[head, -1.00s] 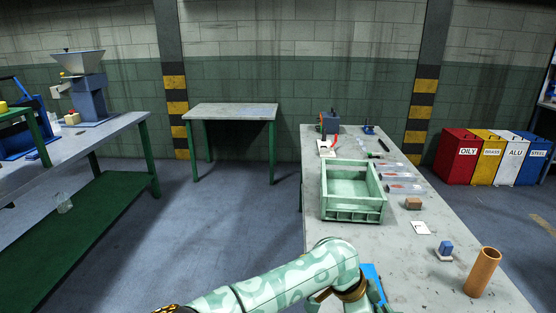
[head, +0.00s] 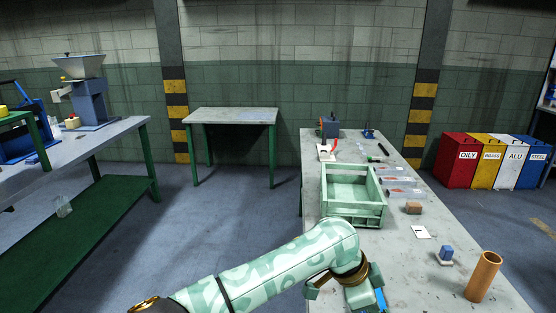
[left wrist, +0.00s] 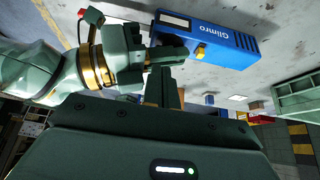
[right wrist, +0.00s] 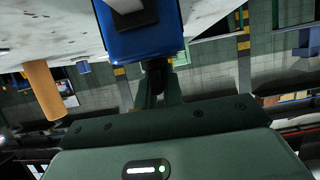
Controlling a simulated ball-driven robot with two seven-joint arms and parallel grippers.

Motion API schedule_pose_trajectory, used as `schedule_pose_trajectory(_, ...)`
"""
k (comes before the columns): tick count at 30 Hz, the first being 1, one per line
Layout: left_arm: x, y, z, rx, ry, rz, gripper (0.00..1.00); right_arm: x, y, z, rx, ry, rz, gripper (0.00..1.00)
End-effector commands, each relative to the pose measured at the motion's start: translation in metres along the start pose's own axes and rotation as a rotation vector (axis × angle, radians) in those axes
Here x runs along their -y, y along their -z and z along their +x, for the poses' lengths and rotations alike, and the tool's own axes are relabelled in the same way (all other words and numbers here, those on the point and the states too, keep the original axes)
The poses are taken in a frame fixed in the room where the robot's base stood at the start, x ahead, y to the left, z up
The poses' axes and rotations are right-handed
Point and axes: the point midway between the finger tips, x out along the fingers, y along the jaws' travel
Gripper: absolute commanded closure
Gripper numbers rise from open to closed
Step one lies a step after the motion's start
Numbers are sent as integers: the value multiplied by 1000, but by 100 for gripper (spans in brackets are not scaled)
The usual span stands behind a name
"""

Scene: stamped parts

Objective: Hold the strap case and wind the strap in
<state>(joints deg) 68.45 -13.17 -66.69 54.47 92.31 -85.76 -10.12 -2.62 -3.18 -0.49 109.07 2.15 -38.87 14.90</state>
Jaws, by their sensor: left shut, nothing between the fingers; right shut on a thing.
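The strap case (left wrist: 225,42) is a long blue box with white lettering and a yellow button, seen above the grey bench top in the left wrist view. Its blue body also fills the top middle of the right wrist view (right wrist: 143,40); only a blue sliver shows in the head view. My left gripper (left wrist: 166,84) is shut and empty just beside the case's near end; whether it touches cannot be told. My right gripper (right wrist: 155,84) is shut on the end of the case. No strap can be made out.
A green crate (head: 352,222) stands on the bench (head: 410,270). A brown block (head: 413,208), a small blue block (head: 446,252) and an orange-brown tube (head: 483,277) stand to its right. Flat packets and tools lie farther back. A second table (head: 232,115) stands beyond open floor.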

Motion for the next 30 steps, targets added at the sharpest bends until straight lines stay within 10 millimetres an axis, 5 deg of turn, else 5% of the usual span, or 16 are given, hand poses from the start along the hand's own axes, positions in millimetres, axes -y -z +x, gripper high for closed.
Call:
schedule_pose_trajectory(8,-1,4,-7,2,-1,1,100,0,-1,0,3,0,-1,100)
schedule_pose_trajectory(21,-2,-20,39,0,-4,-2,100,0,-1,0,3,0,-1,100)
schedule_pose_trajectory(30,-2,-28,54,1,-1,1,100,0,-1,0,3,0,-1,100)
